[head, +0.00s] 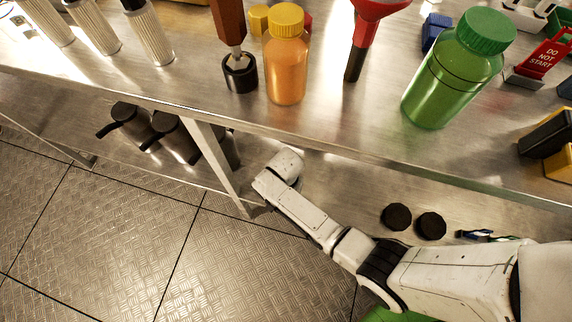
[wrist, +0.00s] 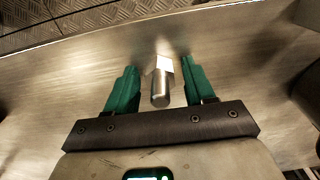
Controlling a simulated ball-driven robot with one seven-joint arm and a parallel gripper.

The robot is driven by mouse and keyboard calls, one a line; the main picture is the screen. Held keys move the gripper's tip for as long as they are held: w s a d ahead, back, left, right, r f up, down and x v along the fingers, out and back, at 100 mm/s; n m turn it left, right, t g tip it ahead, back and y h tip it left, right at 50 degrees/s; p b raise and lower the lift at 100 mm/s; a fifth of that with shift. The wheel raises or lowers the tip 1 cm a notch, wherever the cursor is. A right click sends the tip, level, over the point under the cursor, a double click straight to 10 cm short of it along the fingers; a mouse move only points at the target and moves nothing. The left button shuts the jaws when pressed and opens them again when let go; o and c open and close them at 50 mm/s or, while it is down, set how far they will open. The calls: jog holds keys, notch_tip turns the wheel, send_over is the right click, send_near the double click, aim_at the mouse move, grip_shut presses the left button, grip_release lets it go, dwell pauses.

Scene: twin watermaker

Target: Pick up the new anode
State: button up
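In the wrist view, my gripper (wrist: 158,85) has two green fingers spread apart. A small grey metal cylinder (wrist: 161,88) with a pale, bright far end is between the fingers, with a gap on each side. It looks like the anode, though I see no label on it. It is over a brushed metal surface; I cannot tell whether it touches that surface. In the head view my white arm reaches to the lower shelf under the bench, and my fingers and the cylinder are hidden there.
The steel bench top (head: 330,125) overhangs the lower shelf (head: 340,190), and a metal leg (head: 215,165) stands close to my arm. Dark fittings (head: 170,135) and two black caps (head: 413,220) sit on the lower shelf. Orange (head: 286,60) and green (head: 450,75) bottles stand above.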

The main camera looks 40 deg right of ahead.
jog(key=c, duration=0.9)
jog(key=shift+r, duration=0.15)
jog(key=shift+c, duration=0.2)
